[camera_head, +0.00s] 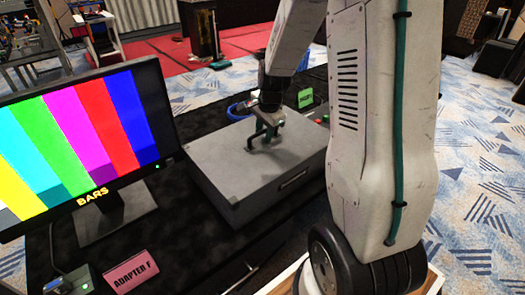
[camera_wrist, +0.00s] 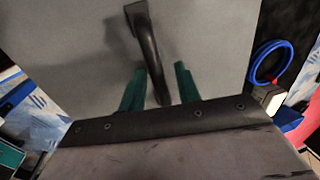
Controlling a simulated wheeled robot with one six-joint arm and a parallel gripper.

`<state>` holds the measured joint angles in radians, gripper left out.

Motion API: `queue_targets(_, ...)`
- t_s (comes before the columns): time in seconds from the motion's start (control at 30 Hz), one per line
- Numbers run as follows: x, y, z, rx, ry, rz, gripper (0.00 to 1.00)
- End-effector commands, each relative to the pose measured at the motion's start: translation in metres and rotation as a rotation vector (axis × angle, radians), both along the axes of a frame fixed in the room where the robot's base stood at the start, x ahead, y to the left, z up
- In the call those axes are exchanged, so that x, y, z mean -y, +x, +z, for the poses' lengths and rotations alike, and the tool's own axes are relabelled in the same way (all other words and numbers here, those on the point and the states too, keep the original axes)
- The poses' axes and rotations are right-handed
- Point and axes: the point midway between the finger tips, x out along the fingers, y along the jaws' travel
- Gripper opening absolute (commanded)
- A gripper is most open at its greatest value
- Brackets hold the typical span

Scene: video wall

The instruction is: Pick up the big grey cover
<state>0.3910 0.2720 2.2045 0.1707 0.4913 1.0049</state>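The big grey cover (camera_head: 225,165) is a flat grey box shape on the black-draped table, right of the monitor. It fills the upper part of the wrist view (camera_wrist: 215,35). A dark arched handle (camera_wrist: 147,42) stands on its top. My gripper (camera_head: 265,132) is at the handle, low over the cover. In the wrist view its two green fingers (camera_wrist: 159,70) stand on either side of the handle, with visible gaps between finger and handle. The gripper is open and holds nothing. Whether the fingertips touch the cover cannot be told.
A monitor (camera_head: 85,135) with colour bars stands left of the cover. A pink "ADAPTER F" sign (camera_head: 131,273) and a small box with a green light (camera_head: 82,284) are in front. A blue cable coil (camera_head: 238,110) and a green sign (camera_head: 305,98) are behind the cover.

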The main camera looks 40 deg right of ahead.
Motion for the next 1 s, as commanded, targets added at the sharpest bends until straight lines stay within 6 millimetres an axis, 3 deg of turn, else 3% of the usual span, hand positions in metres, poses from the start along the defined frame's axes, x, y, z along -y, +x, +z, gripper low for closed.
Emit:
queue_targets(0.1,0.0001,-0.0002,0.0003,0.0,0.0,0.0,0.33)
queue_targets(0.2,0.0002,-0.0002,0.0004,0.0,0.0,0.0,0.05)
queue_targets(0.23,0.0002,-0.0002,0.0004,0.0,0.0,0.0,0.0)
queue_targets(1.0,0.0002,-0.0001,0.0008,0.0,0.0,0.0,0.0)
